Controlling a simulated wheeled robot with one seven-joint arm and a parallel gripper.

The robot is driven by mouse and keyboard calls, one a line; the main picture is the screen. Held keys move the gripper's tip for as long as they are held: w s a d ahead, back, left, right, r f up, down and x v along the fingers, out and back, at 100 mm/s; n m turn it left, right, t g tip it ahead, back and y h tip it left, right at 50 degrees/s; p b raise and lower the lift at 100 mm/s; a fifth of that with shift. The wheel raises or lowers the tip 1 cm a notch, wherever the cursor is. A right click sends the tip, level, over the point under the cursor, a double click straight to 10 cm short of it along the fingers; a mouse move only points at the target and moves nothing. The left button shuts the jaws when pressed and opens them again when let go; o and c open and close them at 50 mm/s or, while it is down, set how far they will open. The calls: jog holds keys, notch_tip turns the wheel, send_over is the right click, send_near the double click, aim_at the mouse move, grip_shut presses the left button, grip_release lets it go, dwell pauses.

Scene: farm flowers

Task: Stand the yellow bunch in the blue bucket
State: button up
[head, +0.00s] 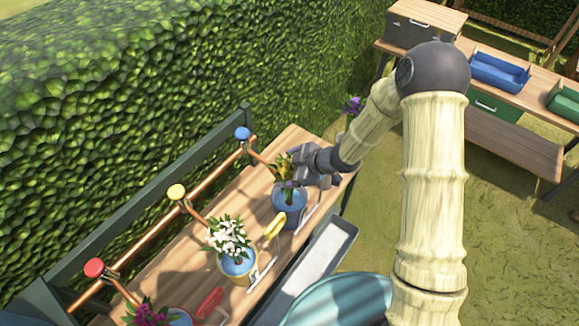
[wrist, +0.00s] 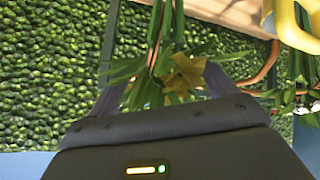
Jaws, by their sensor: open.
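The yellow bunch (head: 285,163) stands in the blue bucket (head: 288,207) on the wooden bench, its stems appearing to go down inside the rim. My gripper (head: 293,181) is beside and partly around the bunch, just above the bucket. In the wrist view my gripper (wrist: 162,78) is open, with a finger on each side of the bunch. A yellow flower (wrist: 187,74), leaves and long stems of the bunch show between the fingers. Whether a finger touches them I cannot tell. The bucket is not clearly seen in the wrist view.
Copper taps line the bench (head: 165,241). A grey trough (head: 310,272) runs along its front, the hedge (head: 170,95) behind.

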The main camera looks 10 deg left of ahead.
jog(key=p+v, duration=0.1)
jog(key=v, duration=1.6)
jog(key=shift+r, duration=0.2)
jog(key=shift+d, duration=0.15)
dwell(0.5)
jog(key=w+d+r+m+t+h, duration=0.1)
jog(key=d+r+m+t+h, duration=0.3)
jog(key=d+m+h, duration=0.6)
jog(key=s+d+r+m+g, duration=0.1)
jog(key=s+d+m+g, duration=0.2)
jog(key=s+d+m, duration=0.3)
jog(key=s+m, duration=0.3)
jog(key=s, duration=0.2)
jog(key=shift+d+r+g+y, duration=0.3)
jog(key=shift+y, duration=0.1)
